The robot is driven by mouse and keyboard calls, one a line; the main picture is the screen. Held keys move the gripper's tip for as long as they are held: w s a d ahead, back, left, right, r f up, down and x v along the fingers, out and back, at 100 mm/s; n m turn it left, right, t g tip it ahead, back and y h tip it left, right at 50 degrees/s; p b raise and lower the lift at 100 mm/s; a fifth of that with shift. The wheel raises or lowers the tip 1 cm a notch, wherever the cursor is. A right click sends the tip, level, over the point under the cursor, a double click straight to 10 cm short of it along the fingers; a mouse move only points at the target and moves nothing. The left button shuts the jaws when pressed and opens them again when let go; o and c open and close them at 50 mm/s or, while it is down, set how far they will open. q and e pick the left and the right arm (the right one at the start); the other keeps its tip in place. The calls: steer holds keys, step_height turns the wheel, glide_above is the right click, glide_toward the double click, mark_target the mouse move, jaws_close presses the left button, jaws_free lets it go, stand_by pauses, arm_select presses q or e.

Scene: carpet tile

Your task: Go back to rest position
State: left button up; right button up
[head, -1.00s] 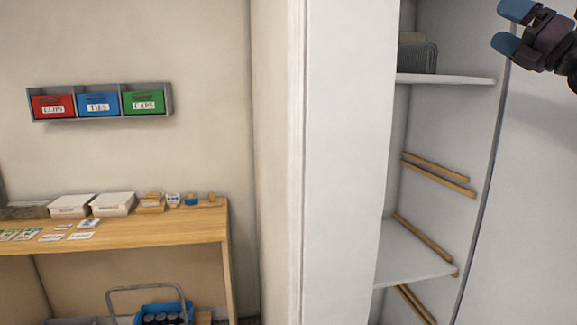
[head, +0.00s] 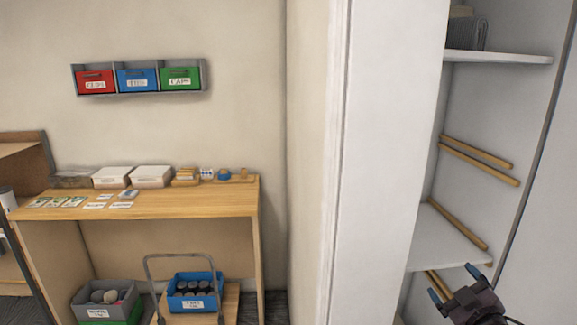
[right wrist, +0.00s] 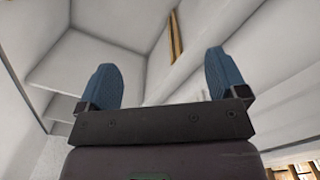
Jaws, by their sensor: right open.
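My right gripper (head: 454,283) is at the lower right of the head view, in front of the tall white cabinet's shelves. Its two blue-tipped fingers are spread apart with nothing between them. The right wrist view also shows the open fingers (right wrist: 162,85), with pale shelf boards and walls behind them. It touches nothing that I can see. My left gripper is not in the head view.
The white cabinet (head: 385,150) stands at the right, with shelves (head: 440,240) and wooden rails (head: 480,158). A wooden table (head: 190,203) is at the left. Below it are a grey bin (head: 95,308) and a blue crate (head: 190,302) beside a cart handle (head: 150,265). Wall bins (head: 138,80) hang above.

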steer(key=s+a+f+m+g, duration=0.3)
steer(key=s+a+f, duration=0.1)
steer(key=s+f, duration=0.7)
steer(key=s+a+f+m+g+h, duration=0.1)
steer(key=s+a+f+m+g, duration=0.2)
steer(key=s+f, duration=0.9)
steer(key=shift+s+a+m, duration=0.65)
steer(key=shift+s+m, duration=0.05)
steer(key=shift+s, duration=0.45)
